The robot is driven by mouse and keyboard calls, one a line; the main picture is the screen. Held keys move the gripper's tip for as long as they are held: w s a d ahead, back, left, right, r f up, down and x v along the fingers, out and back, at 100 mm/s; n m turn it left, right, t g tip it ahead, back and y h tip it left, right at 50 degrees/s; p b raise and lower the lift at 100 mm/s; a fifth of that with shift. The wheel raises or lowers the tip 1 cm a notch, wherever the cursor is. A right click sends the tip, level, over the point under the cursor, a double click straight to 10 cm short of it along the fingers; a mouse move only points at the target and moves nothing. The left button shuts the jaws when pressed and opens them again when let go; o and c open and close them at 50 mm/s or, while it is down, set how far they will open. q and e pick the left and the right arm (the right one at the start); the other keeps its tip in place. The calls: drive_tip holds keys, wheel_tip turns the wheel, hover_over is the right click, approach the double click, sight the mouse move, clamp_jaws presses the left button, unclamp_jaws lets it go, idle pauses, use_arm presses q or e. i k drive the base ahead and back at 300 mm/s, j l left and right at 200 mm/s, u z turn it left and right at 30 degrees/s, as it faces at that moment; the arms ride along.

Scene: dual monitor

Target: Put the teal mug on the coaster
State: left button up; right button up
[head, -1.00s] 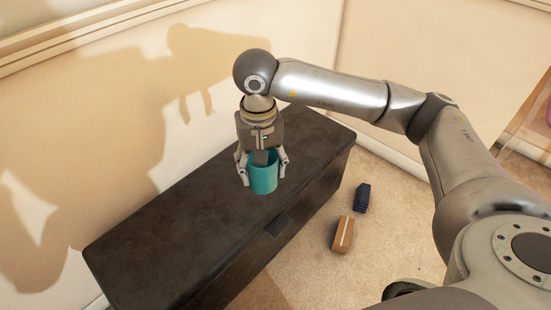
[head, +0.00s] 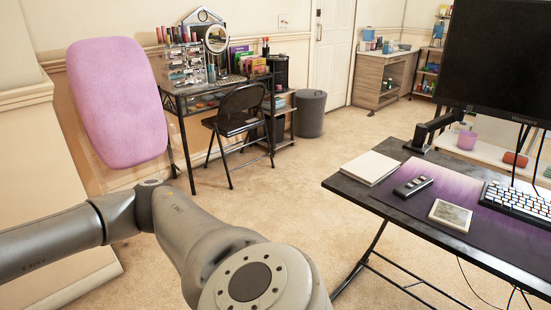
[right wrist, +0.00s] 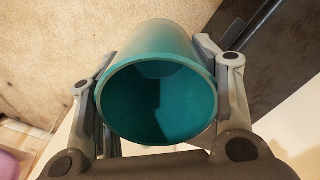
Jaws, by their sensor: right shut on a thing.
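The teal mug (right wrist: 158,105) fills the middle of the right wrist view, its open rim facing the camera and its inside empty. My right gripper (right wrist: 158,72) is shut on it, with a finger on each side of the mug's wall. My left gripper is in neither current view.
A folding chair (head: 240,118) stands farther back. Open carpet lies between.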

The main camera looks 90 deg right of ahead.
sight(450, 217)
drive_tip(key=z, duration=3.3)
drive_tip(key=i+j+z, duration=0.15)
drive_tip(key=z, duration=0.25)
drive_tip(key=j+z, duration=0.35)
drive_tip(key=i+j+z, duration=0.15)
drive_tip(key=z, duration=0.25)
drive_tip(key=k+j, duration=0.05)
drive_tip(key=j, duration=0.05)
